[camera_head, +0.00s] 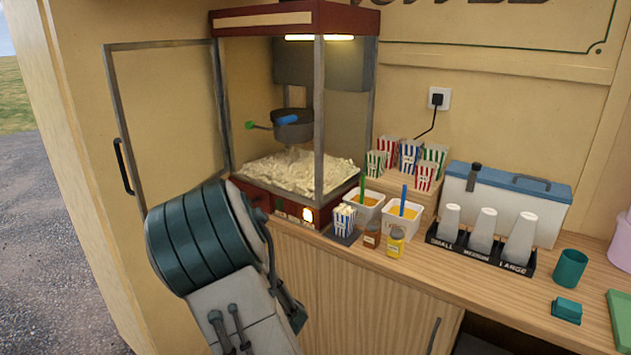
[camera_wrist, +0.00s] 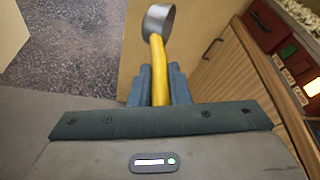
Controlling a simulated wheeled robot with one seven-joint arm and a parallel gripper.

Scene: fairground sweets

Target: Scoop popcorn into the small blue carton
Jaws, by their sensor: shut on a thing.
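My gripper (camera_wrist: 158,88) is shut on the yellow handle of a scoop (camera_wrist: 158,70) in the wrist view. The scoop's metal bowl points away, over the ground beside the counter; I see no popcorn in it. In the head view my own arm hides gripper and scoop. A small blue-striped carton (camera_head: 345,220) stands upright on a dark pad in front of the popcorn machine (camera_head: 320,130), with pale popcorn showing at its top. Loose popcorn (camera_head: 290,174) is heaped on the machine's floor, below the kettle (camera_head: 293,127). My gripper is apart from both.
The machine's glass door (camera_head: 108,90) stands swung open to the left. Two white tubs (camera_head: 401,222), a brown jar (camera_head: 372,236) and a yellow jar (camera_head: 395,243) stand right of the carton. Striped cartons fill a wooden step (camera_head: 415,198). A cup rack (camera_head: 480,255) stands farther right.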

